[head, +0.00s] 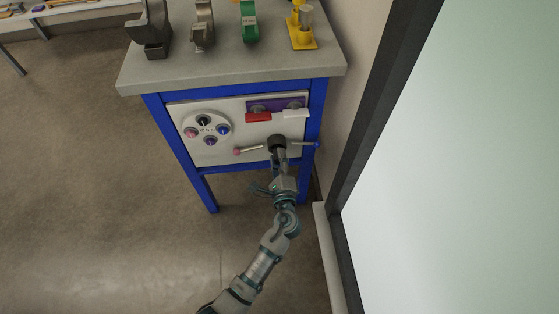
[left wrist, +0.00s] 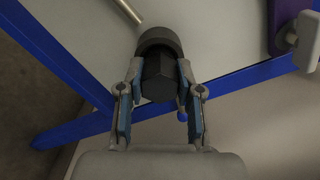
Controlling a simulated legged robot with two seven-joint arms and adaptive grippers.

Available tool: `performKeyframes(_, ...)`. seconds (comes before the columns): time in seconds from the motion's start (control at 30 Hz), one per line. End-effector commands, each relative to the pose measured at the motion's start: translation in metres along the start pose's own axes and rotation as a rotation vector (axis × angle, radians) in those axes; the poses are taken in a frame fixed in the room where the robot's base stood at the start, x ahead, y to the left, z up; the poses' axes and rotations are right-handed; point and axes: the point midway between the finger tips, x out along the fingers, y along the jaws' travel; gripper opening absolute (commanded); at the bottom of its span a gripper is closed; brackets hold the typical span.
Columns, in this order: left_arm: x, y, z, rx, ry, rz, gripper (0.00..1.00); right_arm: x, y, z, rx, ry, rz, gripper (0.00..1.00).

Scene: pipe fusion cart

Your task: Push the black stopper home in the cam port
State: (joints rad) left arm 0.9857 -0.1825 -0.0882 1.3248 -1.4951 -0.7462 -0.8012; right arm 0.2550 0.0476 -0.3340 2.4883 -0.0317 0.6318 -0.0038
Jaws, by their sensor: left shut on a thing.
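The cam port (head: 277,141) is a dark round collar low on the white panel, with a lever on each side. In the left wrist view its dark grey collar (left wrist: 158,38) shows above my fingers. The black stopper (left wrist: 159,78) is a faceted plug lined up with the collar and meeting its lower edge; how deep it sits is hidden. My left gripper (left wrist: 156,92) is shut on the stopper, one finger on each side. In the head view this gripper (head: 279,158) is right in front of the port. My right gripper is not in view.
A pink-tipped lever (head: 248,150) and a blue-tipped lever (head: 305,144) flank the port. A round plate (head: 207,129) with several coloured knobs is at left. Red (head: 258,118) and white (head: 295,113) blocks sit above. A dark-framed pane (head: 440,170) stands close at right; the floor at left is clear.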

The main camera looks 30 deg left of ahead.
Motion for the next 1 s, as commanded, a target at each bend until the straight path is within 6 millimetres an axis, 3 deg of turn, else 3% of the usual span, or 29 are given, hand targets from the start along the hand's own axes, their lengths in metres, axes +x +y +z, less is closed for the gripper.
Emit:
performKeyframes(0.27, 0.007, 0.000, 0.000, 0.000, 0.000, 0.000, 0.00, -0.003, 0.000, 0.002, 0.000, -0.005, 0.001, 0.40)
performKeyframes(0.3, 0.007, 0.000, 0.000, 0.000, 0.000, 0.000, 0.40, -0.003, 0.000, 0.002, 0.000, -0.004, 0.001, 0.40)
performKeyframes(0.4, 0.007, -0.001, 0.000, -0.001, 0.000, -0.001, 0.65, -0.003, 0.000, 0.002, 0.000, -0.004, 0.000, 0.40)
performKeyframes(0.77, 0.004, 0.001, 0.000, 0.000, 0.000, 0.001, 0.65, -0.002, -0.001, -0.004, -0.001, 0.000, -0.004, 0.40)
performKeyframes(0.87, -0.008, 0.001, -0.001, 0.000, 0.000, 0.001, 0.65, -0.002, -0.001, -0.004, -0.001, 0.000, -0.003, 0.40)
performKeyframes(1.0, -0.038, 0.002, -0.001, -0.001, 0.002, 0.002, 0.65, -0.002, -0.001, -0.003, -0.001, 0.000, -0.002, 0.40)
